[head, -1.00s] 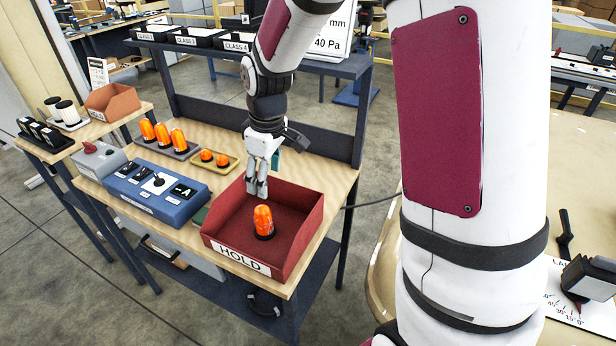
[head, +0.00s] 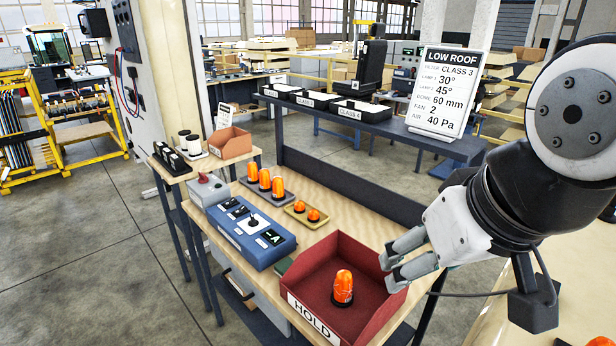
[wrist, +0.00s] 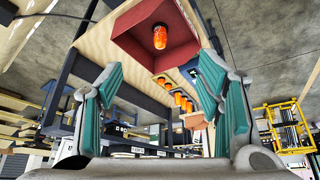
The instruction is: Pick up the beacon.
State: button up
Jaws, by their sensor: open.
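An orange beacon (head: 343,287) with a dark base stands upright in the red HOLD bin (head: 378,320) on the wooden bench. It also shows in the wrist view (wrist: 160,38), inside the bin (wrist: 130,45). Three more tall orange beacons (head: 265,180) stand in a dark tray, and two small orange domes (head: 306,211) sit in a yellow tray. My gripper (head: 388,272) is open and empty at the right side of the bin, apart from the beacon. In the wrist view its teal-padded fingers (wrist: 160,75) are spread wide, with the bin beyond them.
A blue control box (head: 245,235) stands left of the bin. Black class bins (head: 320,102) and a LOW ROOF sign (head: 444,92) stand on the raised back shelf. A side table with an orange-brown bin (head: 230,143) adjoins at the left. Open floor lies at the left.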

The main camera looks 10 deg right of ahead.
aim_at(253, 175)
jog(key=j, duration=0.4)
jog(key=i+j+z, duration=0.3)
jog(key=j, duration=0.75)
jog(key=j+z, duration=0.3)
jog(key=j, duration=0.7)
jog(key=i+j, duration=0.15)
jog(key=j, duration=0.15)
jog(key=i+j+z, duration=0.15)
jog(key=j, duration=0.15)
jog(key=i+j, duration=0.1)
jog(key=j, duration=0.2)
jog(key=i+j+z, duration=0.15)
jog(key=j, duration=0.15)
jog(key=k, duration=0.05)
